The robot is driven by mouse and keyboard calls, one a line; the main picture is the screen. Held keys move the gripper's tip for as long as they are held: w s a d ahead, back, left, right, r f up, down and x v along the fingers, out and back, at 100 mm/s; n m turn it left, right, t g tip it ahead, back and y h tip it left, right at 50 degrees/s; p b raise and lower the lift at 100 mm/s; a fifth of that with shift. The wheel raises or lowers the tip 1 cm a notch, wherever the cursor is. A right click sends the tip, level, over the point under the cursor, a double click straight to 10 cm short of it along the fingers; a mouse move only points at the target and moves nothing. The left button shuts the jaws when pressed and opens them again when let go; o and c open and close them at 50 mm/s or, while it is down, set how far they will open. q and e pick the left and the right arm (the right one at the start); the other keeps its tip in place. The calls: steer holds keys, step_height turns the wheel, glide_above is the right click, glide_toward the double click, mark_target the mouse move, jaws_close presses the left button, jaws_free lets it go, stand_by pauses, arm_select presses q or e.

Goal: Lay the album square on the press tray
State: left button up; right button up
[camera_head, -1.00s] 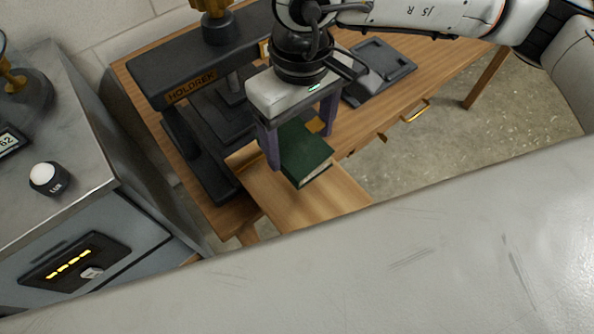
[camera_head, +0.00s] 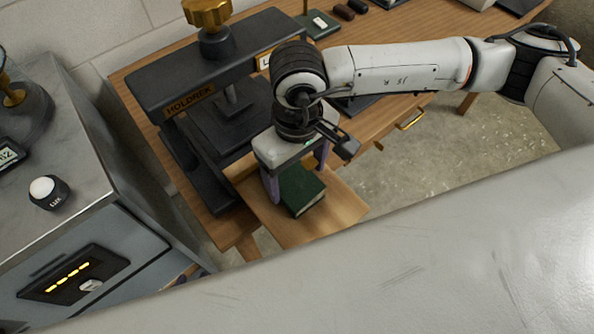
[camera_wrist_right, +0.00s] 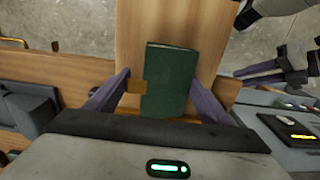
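The green album (camera_head: 301,188) lies flat on or just above the pale wooden press tray (camera_head: 335,212), which juts out in front of the black press. In the right wrist view the album (camera_wrist_right: 170,80) is slightly turned against the tray's edges, and a brass tab (camera_wrist_right: 137,86) shows at its left side.
The black press (camera_head: 205,95) with a brass knob stands behind the tray on the wooden table. A grey cabinet (camera_head: 75,150) with a round lux knob is at the left. A pale surface (camera_head: 400,260) fills the foreground. Bare floor lies right of the tray.

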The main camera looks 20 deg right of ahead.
steer(key=o, duration=0.4)
steer(key=shift+c, duration=0.2)
steer(key=shift+r, duration=0.1)
step_height(320, 180, up, 12)
steer(key=b, duration=0.1)
